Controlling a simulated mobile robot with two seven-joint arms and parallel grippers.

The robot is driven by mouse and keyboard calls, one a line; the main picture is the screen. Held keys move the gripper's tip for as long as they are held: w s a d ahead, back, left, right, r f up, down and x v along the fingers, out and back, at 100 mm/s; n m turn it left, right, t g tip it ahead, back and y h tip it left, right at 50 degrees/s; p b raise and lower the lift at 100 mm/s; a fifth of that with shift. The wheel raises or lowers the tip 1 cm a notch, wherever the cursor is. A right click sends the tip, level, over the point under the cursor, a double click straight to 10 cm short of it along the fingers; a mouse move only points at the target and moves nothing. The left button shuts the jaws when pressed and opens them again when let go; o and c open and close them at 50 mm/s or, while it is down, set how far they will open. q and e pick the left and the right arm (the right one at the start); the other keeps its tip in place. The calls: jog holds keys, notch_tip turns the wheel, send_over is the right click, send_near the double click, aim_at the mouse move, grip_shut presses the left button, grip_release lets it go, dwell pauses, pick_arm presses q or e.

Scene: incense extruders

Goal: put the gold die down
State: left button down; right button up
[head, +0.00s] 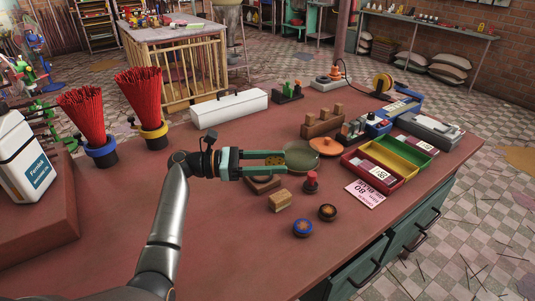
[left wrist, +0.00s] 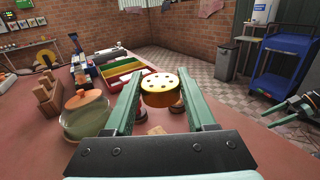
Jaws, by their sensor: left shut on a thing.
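My left gripper (head: 283,161) is shut on the gold die, held above the red tabletop. The gold die (left wrist: 160,88) is a round gold disc with dark holes in its top face, and sits between the two green fingers in the left wrist view. In the head view the gold die (head: 273,162) is partly hidden by the fingers. A flat wooden block (head: 263,184) lies below the gripper. A blue-rimmed die (head: 302,228) and a dark die (head: 327,212) lie on the table nearer the front.
A green round dish (head: 301,157) stands just beyond the fingertips. A red-topped piece (head: 311,181) and a wooden block (head: 279,201) stand close by. A red, yellow and green tray (head: 412,159) is at the right. The front left tabletop is clear.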

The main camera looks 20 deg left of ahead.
pick_arm(q)
jog(key=s+d+r+n+t+y+p, duration=0.1)
jog(key=s+n+t+y+p, duration=0.1)
jog(key=s, duration=0.6)
jog(key=s+d+r+n+t+y+p, duration=0.2)
jog(key=s+n+t+y+p, duration=0.1)
jog(key=s, duration=0.6)
jog(key=shift+s+n+t+y, duration=0.3)
jog(key=shift+n+t+y, duration=0.6)
jog(key=shift+t+y, duration=0.3)
